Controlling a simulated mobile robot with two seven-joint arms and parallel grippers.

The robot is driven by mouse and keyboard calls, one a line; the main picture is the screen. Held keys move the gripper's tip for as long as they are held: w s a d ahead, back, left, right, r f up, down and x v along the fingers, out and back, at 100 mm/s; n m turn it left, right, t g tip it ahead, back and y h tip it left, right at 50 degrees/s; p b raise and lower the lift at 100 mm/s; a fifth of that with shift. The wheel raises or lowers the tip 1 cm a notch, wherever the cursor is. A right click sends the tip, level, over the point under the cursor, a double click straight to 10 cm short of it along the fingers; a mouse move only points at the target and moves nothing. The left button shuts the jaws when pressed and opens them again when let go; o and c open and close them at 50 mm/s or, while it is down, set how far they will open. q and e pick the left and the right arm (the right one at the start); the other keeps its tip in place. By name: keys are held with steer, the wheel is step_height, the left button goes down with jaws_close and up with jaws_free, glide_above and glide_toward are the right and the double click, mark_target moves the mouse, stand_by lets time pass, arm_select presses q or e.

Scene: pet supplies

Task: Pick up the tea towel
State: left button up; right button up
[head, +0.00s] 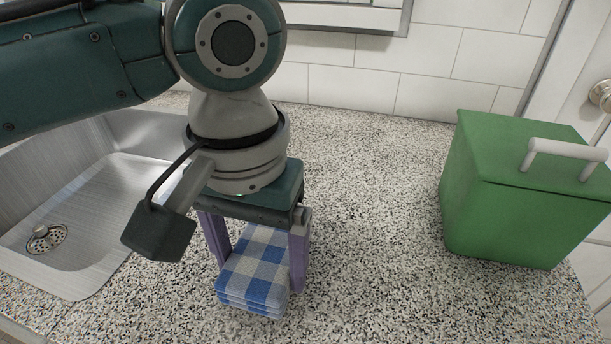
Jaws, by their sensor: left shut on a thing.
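The tea towel (257,277) is a folded, layered cloth with blue and white checks, in the lower middle of the head view. My left gripper (256,262) points down over it, with one purple finger on each side of the towel. The gripper is shut on the towel. The towel is at or just above the speckled counter; I cannot tell whether it touches. The far end of the towel is partly hidden by the gripper. My right gripper is not in view.
A steel sink (105,192) with a drain lies to the left of the towel. A green box (500,215) with a pale handle stands at the right. The speckled counter (372,200) between them is clear. A tiled wall (350,88) runs along the back.

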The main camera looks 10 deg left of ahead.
arm_select(q)
steer(key=a+r+p, duration=0.4)
steer(key=r+p, duration=0.1)
steer(key=r, duration=1)
steer(key=a+r+p, duration=0.3)
steer(key=r+p, duration=0.1)
steer(key=r, duration=1.2)
steer(key=s+r+p, duration=0.3)
steer(key=r+p, duration=1.4)
steer(key=p, duration=0.1)
steer(key=s+r+p, duration=0.3)
steer(key=r+p, duration=1.4)
steer(key=p, duration=0.2)
steer(key=shift+s+d, duration=0.1)
steer(key=shift+d, duration=0.05)
steer(key=b, duration=4.4)
glide_above(259, 260)
step_height(259, 260, down, 47)
step_height(259, 260, down, 15)
steer(key=b, duration=0.2)
steer(key=shift+s+f+b, duration=0.1)
steer(key=shift+s+b, duration=0.05)
steer(key=shift+b, duration=0.25)
steer(key=shift+f+b, duration=0.5)
steer(key=shift+f, duration=2.1)
steer(key=shift+f, duration=0.15)
